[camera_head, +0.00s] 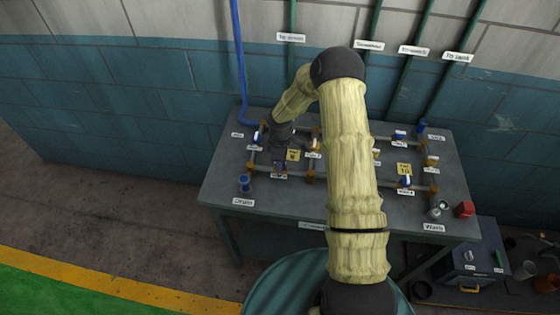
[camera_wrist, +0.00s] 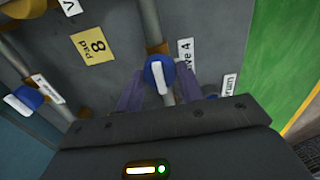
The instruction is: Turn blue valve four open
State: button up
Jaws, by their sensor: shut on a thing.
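Blue valve four (camera_wrist: 160,73) has a round blue knob with a white bar on top. It sits on a grey pipe in the middle of the wrist view, and the bar lies roughly along the pipe. The partly hidden "Valve 4" label (camera_wrist: 186,55) is just to its right. My gripper (camera_wrist: 160,88) has one finger on each side of the knob and is shut on it. In the head view my gripper (camera_head: 281,150) reaches down to the left part of the bench; the valve (camera_head: 280,168) shows only partly there.
The grey bench (camera_head: 222,185) carries a pipe loop with several blue valves. Another blue valve (camera_wrist: 24,99) is at left in the wrist view. A yellow pad 8 sign (camera_wrist: 94,45) lies near. A blue upright fitting (camera_head: 245,183) and a red object (camera_head: 464,209) stand towards the bench ends.

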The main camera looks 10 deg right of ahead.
jog(key=o, duration=1)
notch_tip(320, 180, up, 18)
jog(key=b, duration=0.3)
jog(key=shift+f+b, duration=0.25)
jog(key=shift+b, duration=0.05)
jog(key=s+r+m+t, duration=0.1)
jog(key=s+m, duration=0.3)
jog(key=s, duration=0.3)
jog(key=s+r+m, duration=0.1)
jog(key=s+m, duration=0.4)
jog(key=s, duration=0.3)
jog(key=s+r+m+t, duration=0.1)
jog(key=s+m, duration=0.3)
jog(key=s, duration=0.4)
jog(key=shift+r+m+t, duration=0.15)
jog(key=shift+m+t, duration=0.15)
